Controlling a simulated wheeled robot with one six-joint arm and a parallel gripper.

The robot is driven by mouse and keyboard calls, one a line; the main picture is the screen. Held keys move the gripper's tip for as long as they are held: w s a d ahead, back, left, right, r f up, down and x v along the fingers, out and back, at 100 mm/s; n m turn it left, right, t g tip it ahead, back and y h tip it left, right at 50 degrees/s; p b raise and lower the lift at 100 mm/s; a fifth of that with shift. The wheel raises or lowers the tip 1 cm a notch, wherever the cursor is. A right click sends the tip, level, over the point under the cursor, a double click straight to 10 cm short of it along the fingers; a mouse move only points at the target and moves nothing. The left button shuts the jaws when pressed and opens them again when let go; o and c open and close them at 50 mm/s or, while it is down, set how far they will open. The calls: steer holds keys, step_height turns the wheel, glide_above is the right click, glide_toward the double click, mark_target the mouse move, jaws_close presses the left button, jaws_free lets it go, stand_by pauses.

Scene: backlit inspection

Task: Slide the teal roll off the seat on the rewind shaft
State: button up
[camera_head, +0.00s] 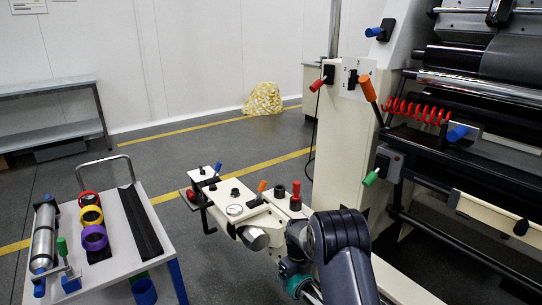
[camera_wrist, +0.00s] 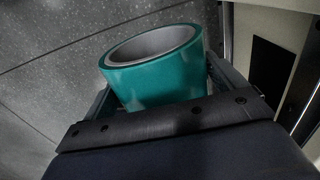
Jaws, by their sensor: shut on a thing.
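The teal roll (camera_wrist: 155,75) has a grey core and fills the middle of the wrist view, its open end tilted toward the upper left. My gripper (camera_wrist: 165,88) is shut on it, with a dark finger on each side. In the head view my dark arm comes up from the bottom edge and covers much of this spot. A teal patch (camera_head: 297,284) shows beside the arm, low in the picture. A grey cylinder (camera_head: 255,238) sticks out from the cream machine arm left of my arm; I cannot tell whether it is the rewind shaft. The seat cannot be made out.
A white cart (camera_head: 122,225) at the left carries red, yellow and purple rolls (camera_head: 93,236) and a metal cylinder (camera_head: 43,240). The cream machine (camera_head: 345,160) with coloured handles stands at the right. Open floor (camera_head: 215,265) lies between cart and machine.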

steer(key=w+a+b, duration=0.1)
steer(key=w+a, duration=0.3)
steer(key=w, duration=0.2)
steer(key=shift+w+a, duration=0.25)
steer(key=shift+a, duration=0.15)
stand_by(1.1)
steer(key=shift+r, duration=0.1)
stand_by(0.4)
step_height(320, 180, up, 15)
steer(key=p, duration=0.8)
steer(key=s+d+f+n+b, duration=0.1)
steer(key=s+d+n+b, duration=0.4)
steer(key=s+n, duration=0.7)
steer(key=s+d+n+b, duration=0.3)
steer(key=s+d+n, duration=0.45)
steer(key=n, duration=0.85)
steer(key=s+r+p, duration=0.3)
steer(key=r+p, duration=2.3)
steer(key=p, duration=1)
steer(key=shift+a+r+n+p, duration=0.3)
steer(key=shift+a+r+n, duration=0.1)
steer(key=shift+s, duration=0.1)
